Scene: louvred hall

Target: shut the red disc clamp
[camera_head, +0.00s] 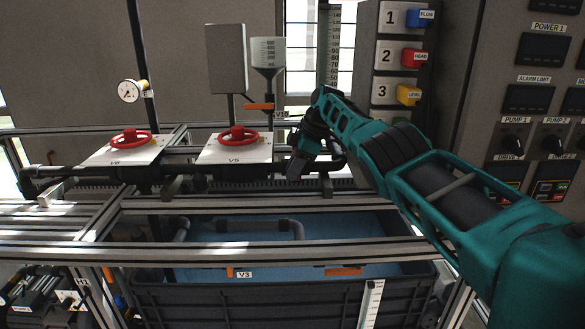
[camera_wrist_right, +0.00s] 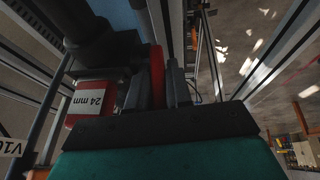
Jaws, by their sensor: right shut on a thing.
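My right gripper (camera_head: 299,164) is at the end of the teal arm, by the dark pipe run right of the middle red handwheel. In the right wrist view its dark fingers (camera_wrist_right: 158,92) are closed on a red disc (camera_wrist_right: 157,72), seen edge-on, which I take for the red disc clamp. The fingers hide part of the disc. A red cylindrical piece with a white "24 mm" label (camera_wrist_right: 90,104) sits to the left of the fingers. In the head view the clamp is mostly hidden by the gripper. My left gripper is not in view.
Two red handwheels (camera_head: 130,139) and (camera_head: 238,134) stand on white plates left of the gripper. An orange lever (camera_head: 260,106) and a funnel (camera_head: 268,53) are behind it. Metal rails (camera_head: 300,204) cross in front, above a blue-lined tank (camera_head: 250,226). A control panel stands right.

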